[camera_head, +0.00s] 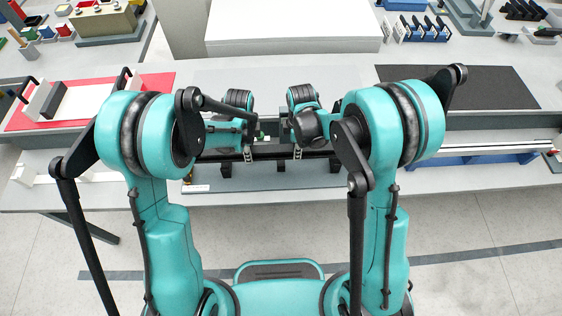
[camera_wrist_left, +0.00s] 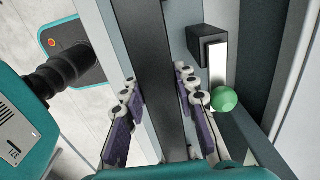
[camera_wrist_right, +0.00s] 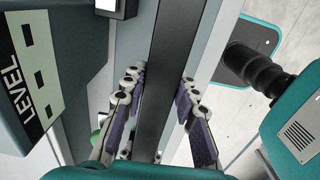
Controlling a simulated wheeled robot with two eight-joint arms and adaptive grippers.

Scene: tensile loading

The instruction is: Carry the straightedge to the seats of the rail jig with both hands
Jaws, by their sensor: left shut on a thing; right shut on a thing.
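The straightedge is a long dark bar (camera_wrist_left: 150,50), also in the right wrist view (camera_wrist_right: 178,45). It runs between the purple-padded fingers of both grippers. My left gripper (camera_head: 248,152) and right gripper (camera_head: 298,150) are shut on it, a short distance apart, over the middle of the bench.
A black block with a pale post and green ball (camera_wrist_left: 224,98) stands close beside the left fingers. A dark box marked LEVEL (camera_wrist_right: 35,75) is at left in the right wrist view. A red mat (camera_head: 150,82) lies left, a black mat (camera_head: 460,88) and blue fixture (camera_head: 450,160) right.

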